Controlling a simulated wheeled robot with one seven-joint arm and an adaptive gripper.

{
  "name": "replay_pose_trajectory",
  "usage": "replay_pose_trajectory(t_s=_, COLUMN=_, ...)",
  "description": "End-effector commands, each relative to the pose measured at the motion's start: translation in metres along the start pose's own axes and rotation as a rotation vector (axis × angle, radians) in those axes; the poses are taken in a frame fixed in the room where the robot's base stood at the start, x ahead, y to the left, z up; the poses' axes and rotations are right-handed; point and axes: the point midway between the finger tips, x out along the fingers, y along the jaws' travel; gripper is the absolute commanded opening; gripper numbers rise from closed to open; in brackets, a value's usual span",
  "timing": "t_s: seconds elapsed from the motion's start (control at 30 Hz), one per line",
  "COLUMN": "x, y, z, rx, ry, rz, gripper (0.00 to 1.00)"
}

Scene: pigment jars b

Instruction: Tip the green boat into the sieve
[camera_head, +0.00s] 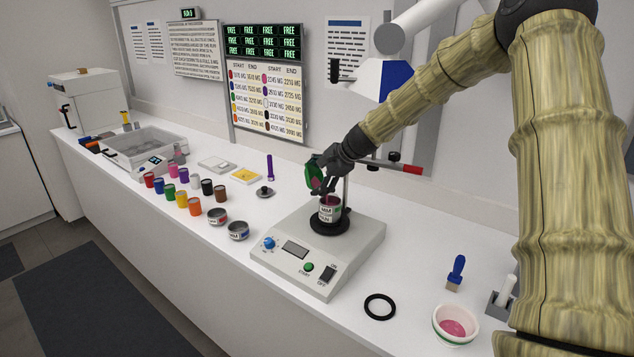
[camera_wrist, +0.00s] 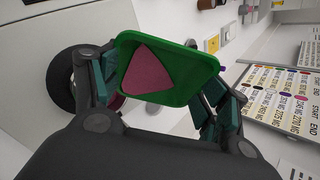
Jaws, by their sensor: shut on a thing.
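The green boat (camera_head: 314,174) is held tilted above the sieve (camera_head: 329,214) in the head view. My gripper (camera_head: 324,178) is shut on it. In the wrist view the boat (camera_wrist: 190,87) sits between my two teal fingers (camera_wrist: 160,92), and a flat patch of dark pink powder (camera_wrist: 147,74) lies in it. The sieve is a small metal cylinder with a white label, standing on the round black plate of a grey shaker (camera_head: 318,250). Something dark pink shows at the sieve's mouth. My gripper and the boat partly cover that mouth, and I cannot tell whether powder is falling.
An upright rod with a red-tipped crossbar (camera_head: 410,169) stands behind the sieve. Two metal sieves (camera_head: 238,231) and several coloured jars (camera_head: 194,206) stand to the left. A black ring (camera_head: 380,307) and a white bowl with pink powder (camera_head: 456,325) are at the front right.

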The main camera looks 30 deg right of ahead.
Motion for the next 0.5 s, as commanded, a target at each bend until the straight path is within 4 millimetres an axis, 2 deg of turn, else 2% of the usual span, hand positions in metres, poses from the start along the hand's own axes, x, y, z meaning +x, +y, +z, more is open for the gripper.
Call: replay_pose_trajectory(t_s=0.5, x=-0.0040, y=0.0016, z=-0.0034, rx=0.026, ry=-0.066, rz=-0.060, gripper=0.57)
